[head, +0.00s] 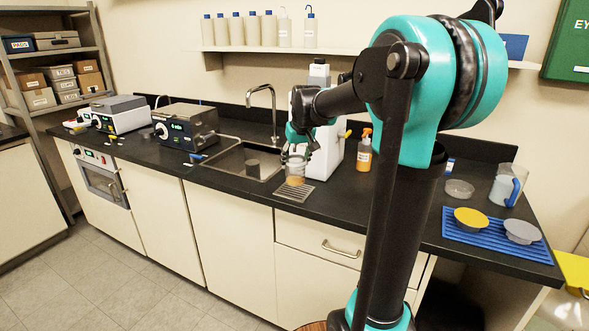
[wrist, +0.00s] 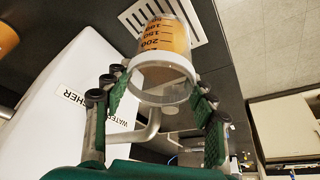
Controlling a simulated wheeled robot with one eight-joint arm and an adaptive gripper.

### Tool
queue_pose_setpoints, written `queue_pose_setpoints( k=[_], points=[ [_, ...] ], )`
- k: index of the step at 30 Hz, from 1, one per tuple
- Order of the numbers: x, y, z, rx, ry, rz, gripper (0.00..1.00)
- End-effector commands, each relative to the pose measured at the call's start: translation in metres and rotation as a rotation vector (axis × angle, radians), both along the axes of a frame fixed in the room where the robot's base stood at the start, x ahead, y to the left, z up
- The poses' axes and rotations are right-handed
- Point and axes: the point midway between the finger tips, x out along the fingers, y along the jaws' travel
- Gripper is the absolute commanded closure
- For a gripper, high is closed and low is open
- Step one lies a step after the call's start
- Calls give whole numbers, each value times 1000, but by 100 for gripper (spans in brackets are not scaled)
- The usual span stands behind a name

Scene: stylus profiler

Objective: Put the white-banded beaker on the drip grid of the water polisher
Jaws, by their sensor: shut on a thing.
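The white-banded beaker (head: 295,179) is clear, with amber contents in its lower part. In the wrist view the beaker (wrist: 165,38) shows dark volume marks and a white band around its rim end. My gripper (head: 297,155) is shut on it, with one green-padded finger on each side of the band in the wrist view (wrist: 163,98). The beaker looks upright over the drip grid (head: 291,193), a slotted metal plate in front of the white water polisher (head: 328,150). The grid (wrist: 198,22) also shows past the beaker in the wrist view. I cannot tell whether the beaker touches it.
A sink (head: 240,163) with a tall tap lies left of the grid. An orange-capped spray bottle (head: 364,154) stands right of the polisher. A blue rack (head: 487,236) with yellow and grey items is at the far right. The counter's front edge runs close to the grid.

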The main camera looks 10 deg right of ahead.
Motion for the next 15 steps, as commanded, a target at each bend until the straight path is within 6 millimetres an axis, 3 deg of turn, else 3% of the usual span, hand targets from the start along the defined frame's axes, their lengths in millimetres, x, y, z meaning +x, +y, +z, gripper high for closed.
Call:
queue_pose_setpoints(
  k=[5, 10, 15],
  points=[
    [13, 2, 0, 0, 0, 0, 95],
    [11, 2, -28, 0, 0, 0, 95],
    [11, 2, -36, 0, 0, 0, 95]
  ],
)
